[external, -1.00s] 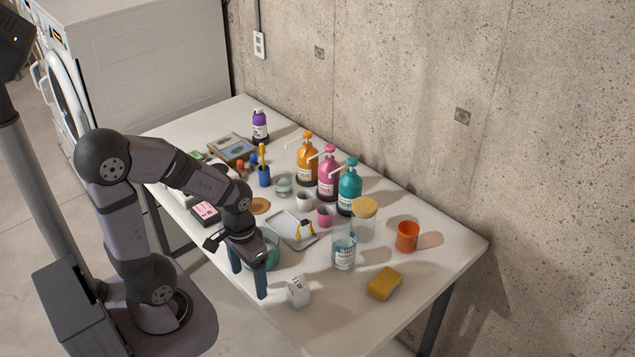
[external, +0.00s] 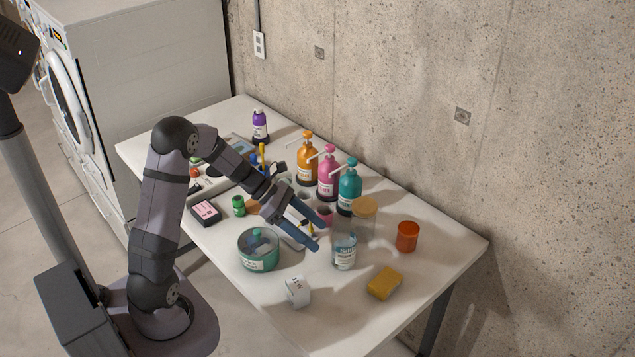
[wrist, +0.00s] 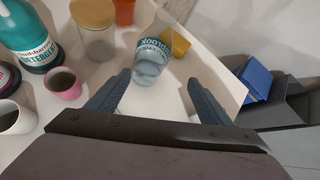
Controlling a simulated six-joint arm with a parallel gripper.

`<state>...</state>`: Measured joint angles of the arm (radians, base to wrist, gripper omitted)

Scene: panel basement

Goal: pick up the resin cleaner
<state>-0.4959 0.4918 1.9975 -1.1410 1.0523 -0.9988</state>
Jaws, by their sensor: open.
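My gripper (external: 321,235) is open and empty, tilted towards the bottle from the left. In the wrist view, the fingers of my gripper (wrist: 160,80) are spread apart, and the bottle appears beyond their tips, not held. A purple bottle (external: 260,126) stands at the far end of the table.
A jar with a cork lid (external: 364,206) stands right behind the clear bottle. Orange, pink and teal pump bottles (external: 349,188) line the wall side.

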